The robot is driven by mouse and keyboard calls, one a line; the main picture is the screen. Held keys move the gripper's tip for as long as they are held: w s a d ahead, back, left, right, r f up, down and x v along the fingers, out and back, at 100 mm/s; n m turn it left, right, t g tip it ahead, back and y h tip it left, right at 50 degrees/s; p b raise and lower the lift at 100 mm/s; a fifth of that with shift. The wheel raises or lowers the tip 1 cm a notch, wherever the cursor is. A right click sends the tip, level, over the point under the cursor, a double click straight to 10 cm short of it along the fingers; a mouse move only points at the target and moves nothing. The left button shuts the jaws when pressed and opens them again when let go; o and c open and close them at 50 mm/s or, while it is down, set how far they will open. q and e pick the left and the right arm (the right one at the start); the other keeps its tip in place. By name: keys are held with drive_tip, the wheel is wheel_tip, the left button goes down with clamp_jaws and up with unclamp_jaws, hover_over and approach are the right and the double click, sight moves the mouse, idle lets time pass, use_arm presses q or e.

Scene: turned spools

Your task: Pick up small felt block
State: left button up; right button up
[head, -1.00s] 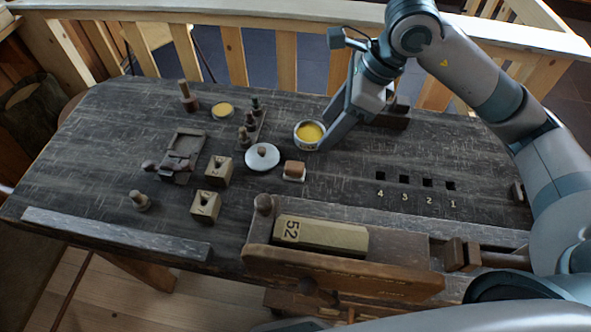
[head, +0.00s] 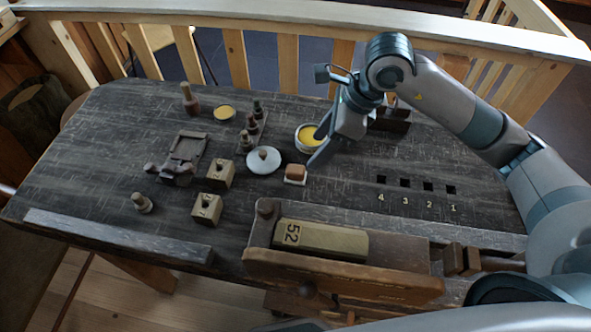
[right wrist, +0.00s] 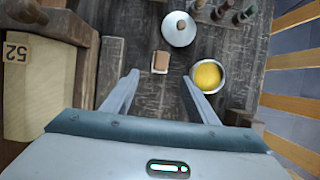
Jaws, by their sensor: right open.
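The small felt block (head: 295,174), a brown block with a pale bottom layer, sits on the dark bench in front of the white round lid. It also shows in the right wrist view (right wrist: 160,62), just beyond the fingertips and roughly centred between them. My right gripper (head: 317,151) is open and empty, with its fingers spread above the bench. In the head view it is to the upper right of the block, with one fingertip near the block. It also shows in the right wrist view (right wrist: 162,77). My left gripper is not in view.
A tin of yellow paste (head: 307,139) stands close behind the right gripper. The white knobbed lid (head: 264,160) is left of the block. A vise with a block marked 52 (head: 320,240) is in front. Numbered square holes (head: 405,183) lie to the right, with clear bench between.

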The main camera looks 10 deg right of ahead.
sight(300, 170)
drive_tip(key=p+x, duration=0.1)
drive_tip(key=x, duration=0.5)
drive_tip(key=shift+a+f+p, duration=0.1)
drive_tip(key=shift+a+p, duration=0.05)
drive_tip(key=shift+p, duration=0.2)
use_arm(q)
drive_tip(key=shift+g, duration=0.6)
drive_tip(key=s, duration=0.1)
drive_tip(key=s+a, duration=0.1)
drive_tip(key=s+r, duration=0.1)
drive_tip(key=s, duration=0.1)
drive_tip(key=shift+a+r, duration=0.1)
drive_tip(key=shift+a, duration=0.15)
use_arm(e)
drive_tip(key=shift+w+a+f, duration=0.1)
drive_tip(key=shift+f, duration=0.2)
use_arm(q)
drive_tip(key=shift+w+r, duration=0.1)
use_arm(e)
drive_tip(key=shift+a+f+p, duration=0.2)
drive_tip(key=shift+f+p, duration=0.35)
drive_tip(key=shift+p, duration=0.1)
drive_tip(key=p+x, duration=0.1)
drive_tip(key=x, duration=0.2)
drive_tip(key=shift+w, duration=0.1)
drive_tip(key=shift+a+f, duration=0.1)
drive_tip(key=shift+f, duration=0.45)
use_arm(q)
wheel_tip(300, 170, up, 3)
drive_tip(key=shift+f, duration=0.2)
